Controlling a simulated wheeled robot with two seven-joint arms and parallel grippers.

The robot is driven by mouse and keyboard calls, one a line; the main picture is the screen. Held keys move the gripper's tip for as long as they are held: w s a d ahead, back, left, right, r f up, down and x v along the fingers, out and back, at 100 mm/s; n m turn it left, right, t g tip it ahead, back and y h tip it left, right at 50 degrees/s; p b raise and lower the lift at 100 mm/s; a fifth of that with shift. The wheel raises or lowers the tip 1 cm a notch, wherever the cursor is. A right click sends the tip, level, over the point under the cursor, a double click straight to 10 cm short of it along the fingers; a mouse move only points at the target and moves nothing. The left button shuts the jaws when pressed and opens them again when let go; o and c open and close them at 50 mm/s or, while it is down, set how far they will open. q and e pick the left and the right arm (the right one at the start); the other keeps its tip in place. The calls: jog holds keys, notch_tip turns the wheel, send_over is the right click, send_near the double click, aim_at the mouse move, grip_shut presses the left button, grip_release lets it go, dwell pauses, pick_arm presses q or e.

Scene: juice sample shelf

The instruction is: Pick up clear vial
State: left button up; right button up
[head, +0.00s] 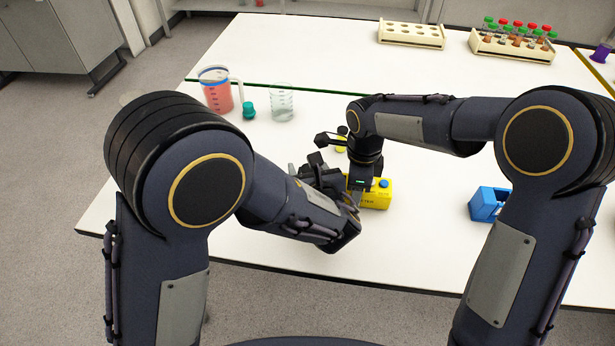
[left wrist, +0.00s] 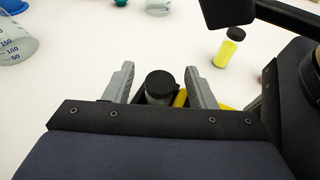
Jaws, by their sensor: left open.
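A clear vial with a black cap (left wrist: 159,86) stands between the two grey fingers of my left gripper (left wrist: 159,72) in the left wrist view. The fingers are open, one on each side of the cap, with a gap left and right. The vial's lower body is hidden by the gripper. In the head view my left gripper (head: 322,176) is near the table's middle and hides the clear vial. My right arm's wrist (head: 364,160) comes down close beside it; its fingers cannot be made out.
A yellow vial with a black cap (left wrist: 229,48) stands close by. A yellow box (head: 376,196) lies beside the grippers and a blue holder (head: 487,204) stands further right. Beakers (head: 217,92) (head: 282,104) and racks (head: 411,34) (head: 512,46) are farther back.

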pick_arm(q)
grip_shut()
dwell(0.3)
jog(key=shift+r, duration=0.1)
